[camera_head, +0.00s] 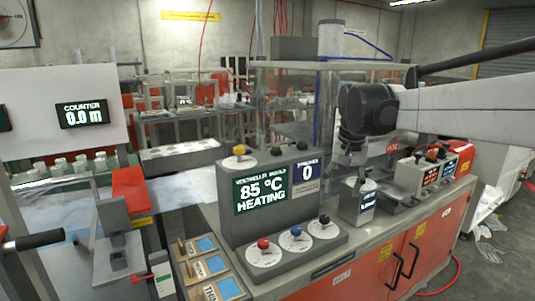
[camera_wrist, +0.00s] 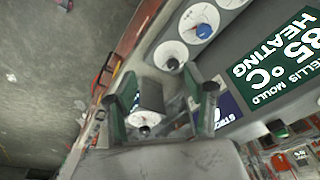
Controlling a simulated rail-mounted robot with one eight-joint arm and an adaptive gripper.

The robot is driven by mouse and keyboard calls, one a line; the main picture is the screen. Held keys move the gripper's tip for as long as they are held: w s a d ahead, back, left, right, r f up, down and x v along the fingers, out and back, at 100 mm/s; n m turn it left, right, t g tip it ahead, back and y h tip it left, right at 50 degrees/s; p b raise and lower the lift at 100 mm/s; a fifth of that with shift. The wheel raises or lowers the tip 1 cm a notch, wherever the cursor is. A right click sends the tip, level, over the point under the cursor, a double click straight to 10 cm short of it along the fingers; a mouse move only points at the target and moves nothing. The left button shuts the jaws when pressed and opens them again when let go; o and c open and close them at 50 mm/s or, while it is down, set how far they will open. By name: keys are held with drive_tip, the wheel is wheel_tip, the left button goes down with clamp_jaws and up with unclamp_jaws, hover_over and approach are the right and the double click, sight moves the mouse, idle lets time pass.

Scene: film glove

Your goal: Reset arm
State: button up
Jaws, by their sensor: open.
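My arm reaches in from the right in the head view. My gripper (camera_head: 346,162) hangs down from the dark wrist joint over the bench, its fingers small and hard to make out. In the wrist view my gripper (camera_wrist: 168,90) is open, with two dark-green-edged fingers spread apart. A small grey box with a dark knob (camera_head: 357,204) stands on the bench just below it. A grey block with a dark round knob (camera_wrist: 148,97) shows between the fingers in the wrist view; I cannot tell whether they touch it. Nothing is visibly gripped.
A grey control panel (camera_head: 267,192) reading 85 °C HEATING stands left of my gripper, with red, blue and black knobs in front. Control boxes (camera_head: 424,174) stand to the right. The orange-doored bench (camera_head: 385,270) has a narrow clear front edge. A counter display (camera_head: 82,113) reads 0.0 m.

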drive_tip(key=s+f+n+t, duration=0.1)
drive_tip(key=s+f, duration=0.2)
drive_tip(key=s, duration=0.6)
drive_tip(key=s+f+n+t, duration=0.1)
drive_tip(key=s+f+t, duration=0.1)
drive_tip(key=s, duration=0.8)
drive_tip(key=s+f+n+t, duration=0.1)
drive_tip(key=s+f, duration=0.3)
drive_tip(key=s, duration=0.6)
drive_tip(key=shift+s+f+t, duration=0.25)
drive_tip(key=shift+f+t, duration=0.05)
drive_tip(key=shift+t, duration=0.1)
